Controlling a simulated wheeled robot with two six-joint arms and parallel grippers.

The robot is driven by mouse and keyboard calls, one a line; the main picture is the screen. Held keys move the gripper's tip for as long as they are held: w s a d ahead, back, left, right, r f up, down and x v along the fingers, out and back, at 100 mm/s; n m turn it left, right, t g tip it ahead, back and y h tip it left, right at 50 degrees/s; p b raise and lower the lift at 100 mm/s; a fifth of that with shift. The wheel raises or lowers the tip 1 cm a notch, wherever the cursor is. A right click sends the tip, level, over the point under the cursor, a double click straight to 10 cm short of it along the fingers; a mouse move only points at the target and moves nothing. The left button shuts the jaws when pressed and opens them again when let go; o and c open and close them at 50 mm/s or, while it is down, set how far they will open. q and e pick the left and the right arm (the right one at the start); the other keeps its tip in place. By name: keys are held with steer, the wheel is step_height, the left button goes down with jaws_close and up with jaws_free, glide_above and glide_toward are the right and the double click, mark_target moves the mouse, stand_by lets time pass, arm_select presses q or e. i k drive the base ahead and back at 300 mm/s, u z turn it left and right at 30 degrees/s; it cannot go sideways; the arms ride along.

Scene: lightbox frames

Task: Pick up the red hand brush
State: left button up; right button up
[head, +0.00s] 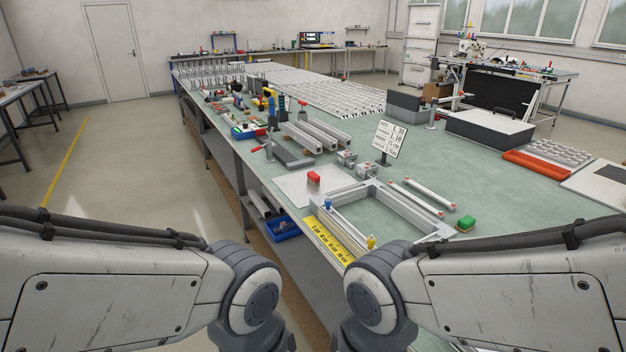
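Links of both my arms fill the lower left and lower right of the head view, but neither gripper shows.
An aluminium frame (408,213) lies right of and nearer than the brush. A price-like sign (390,138), metal profiles (318,137) and a red-handled clamp (262,147) stand behind. Bare tabletop (455,170) lies right of the sign.

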mark_target(314, 179)
steer(key=u, duration=0.4)
steer(key=k, duration=0.45)
steer(key=u, duration=0.95)
steer(key=i, duration=2.2)
steer(key=z, duration=0.75)
steer(key=i, duration=0.9)
steer(key=z, duration=1.6)
steer(key=i, duration=0.65)
steer(key=z, duration=0.65)
